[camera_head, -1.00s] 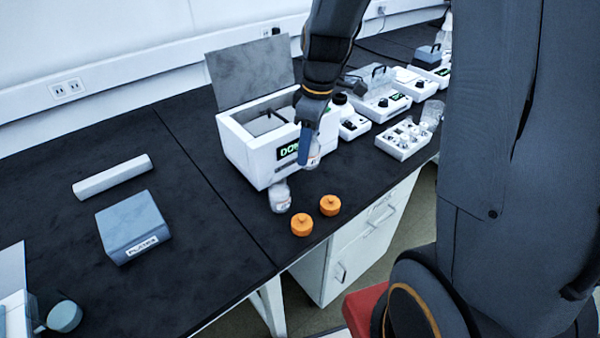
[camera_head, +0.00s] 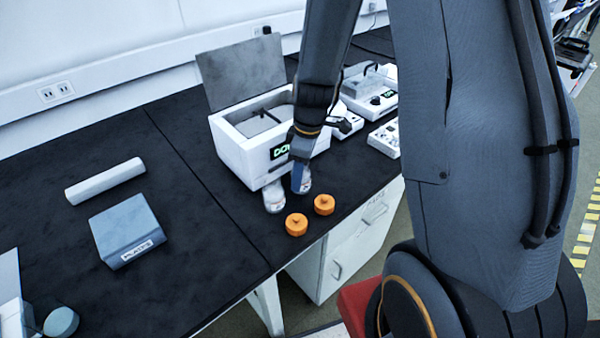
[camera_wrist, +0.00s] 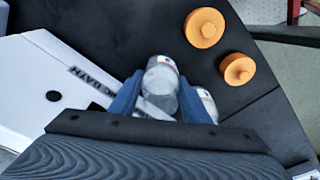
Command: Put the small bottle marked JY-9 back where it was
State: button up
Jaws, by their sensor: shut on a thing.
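My gripper (camera_head: 298,180) is low over the bench, close to the front of a white bath with its lid up (camera_head: 232,150). Its blue fingers are shut on a small clear bottle (camera_wrist: 161,80) with a pale label. In the head view a finger partly hides this held bottle (camera_head: 305,183). I cannot tell whether its base touches the bench. A second small bottle (camera_head: 274,198) stands upright just left of the gripper. In the wrist view this second bottle (camera_wrist: 207,103) is just outside the right finger. I cannot read JY-9 on either label.
Two orange caps (camera_head: 296,224) (camera_head: 324,205) lie near the bench's front edge, beside the bottles. A grey box marked PLATES (camera_head: 127,226) and a white bar (camera_head: 105,181) lie to the left. White instruments (camera_head: 367,92) stand behind. The dark bench between box and bath is clear.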

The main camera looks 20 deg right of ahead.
jog(key=shift+f, duration=0.15)
jog(key=o, duration=1.3)
jog(key=r, duration=0.8)
jog(key=d+r, duration=0.1)
jog(key=r, duration=0.3)
jog(key=shift+s+d+b, duration=0.1)
jog(key=shift+s+b, duration=0.25)
jog(key=shift+s, duration=0.05)
jog(key=shift+s+r, duration=0.1)
jog(key=shift+s, duration=0.15)
jog(key=s+m, duration=0.3)
jog(key=s, duration=0.1)
jog(key=s+f+m, duration=0.1)
jog(key=s+m, duration=0.3)
jog(key=s+a+m+h, duration=0.1)
jog(key=s+m, duration=0.3)
jog(key=s, duration=0.1)
jog(key=shift+f, duration=0.25)
